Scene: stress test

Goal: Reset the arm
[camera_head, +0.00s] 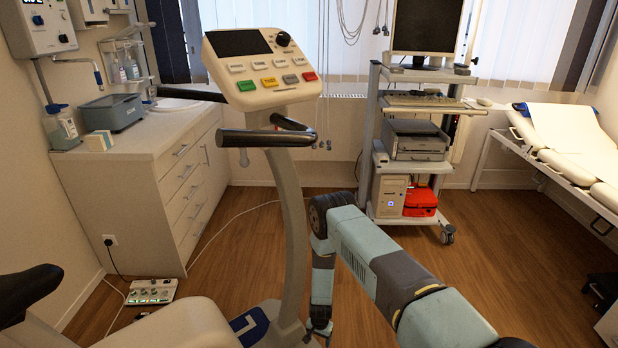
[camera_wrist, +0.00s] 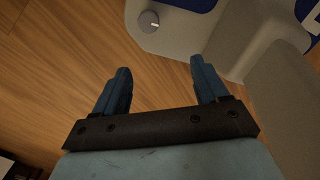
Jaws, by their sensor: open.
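My arm reaches forward from the lower right of the head view, bends at its elbow and hangs down beside the exercise bike's post. My gripper (camera_wrist: 160,82) shows in the wrist view with its two blue fingers apart and nothing between them. It points down over the wooden floor, close to the bike's pale base with a round knob (camera_wrist: 149,20). In the head view the gripper is low by the bike's foot, and its fingertips are hard to make out.
The exercise bike (camera_head: 291,210) stands just left of my arm, with its console (camera_head: 262,68) and black handlebar above. A wheeled equipment cart (camera_head: 371,125) is behind the arm. A cabinet (camera_head: 150,190) is at left, an examination couch (camera_head: 575,140) at right. Floor (camera_head: 480,260) is open at right.

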